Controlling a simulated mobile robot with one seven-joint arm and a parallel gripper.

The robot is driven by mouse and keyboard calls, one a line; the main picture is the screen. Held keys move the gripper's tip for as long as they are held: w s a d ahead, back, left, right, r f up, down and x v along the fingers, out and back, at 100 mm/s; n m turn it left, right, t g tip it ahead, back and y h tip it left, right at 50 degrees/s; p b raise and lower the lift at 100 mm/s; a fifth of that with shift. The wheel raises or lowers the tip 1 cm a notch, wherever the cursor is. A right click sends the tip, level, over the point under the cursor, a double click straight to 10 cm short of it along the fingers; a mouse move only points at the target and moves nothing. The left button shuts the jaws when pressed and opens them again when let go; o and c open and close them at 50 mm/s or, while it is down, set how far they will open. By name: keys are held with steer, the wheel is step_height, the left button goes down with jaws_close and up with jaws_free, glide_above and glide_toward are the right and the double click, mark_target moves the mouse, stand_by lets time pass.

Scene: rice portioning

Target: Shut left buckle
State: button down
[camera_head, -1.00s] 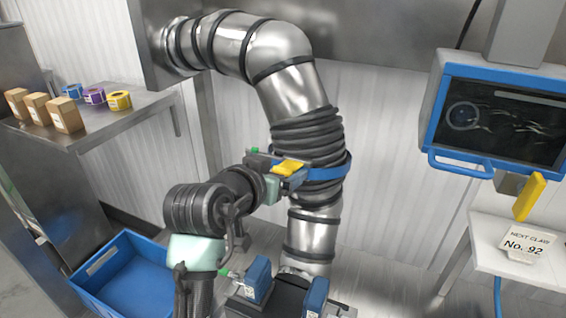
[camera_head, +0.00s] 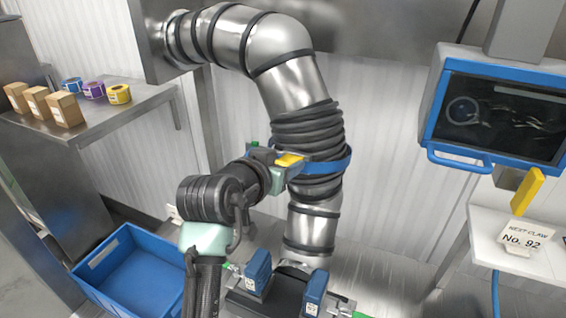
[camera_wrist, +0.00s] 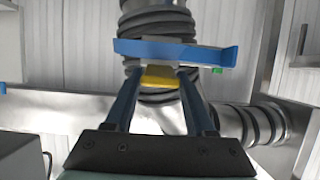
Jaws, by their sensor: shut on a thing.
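A blue band (camera_head: 338,165) runs around the black ribbed sleeve (camera_head: 312,130) on the upright metal pipe. A yellow buckle piece (camera_head: 288,160) sits at the band's left side in the head view. My gripper (camera_head: 284,165) is at the band there and shut on the yellow piece. In the wrist view the yellow buckle piece (camera_wrist: 160,77) lies between the two fingertips of my gripper (camera_wrist: 157,73), just below the blue band (camera_wrist: 170,52). The fingers and my wrist partly hide the buckle in the head view.
Blue blocks (camera_head: 258,272) stand on a dark mount below the pipe. A blue crate (camera_head: 135,272) is at lower left, and a shelf (camera_head: 110,115) with boxes and tape rolls is at left. A blue-framed monitor (camera_head: 500,110) and a white side table (camera_head: 515,262) are at right.

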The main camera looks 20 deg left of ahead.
stand_by(0.4)
steer(key=f+t+b, duration=0.1)
steer(key=b, duration=0.3)
steer(key=shift+s+f, duration=0.1)
steer(key=shift+f, duration=0.15)
step_height(320, 180, down, 4)
steer(key=t+b, duration=0.7)
steer(key=b, duration=1.5)
steer(key=shift+r+b, duration=0.1)
steer(key=shift+b, duration=0.3)
steer(key=shift+w+t+b, duration=0.2)
steer(key=shift+t+b, duration=0.1)
steer(key=shift+b, duration=0.8)
steer(key=shift+r, duration=0.15)
steer(key=shift+c, duration=1.2)
jaws_free()
steer(key=shift+s, duration=0.1)
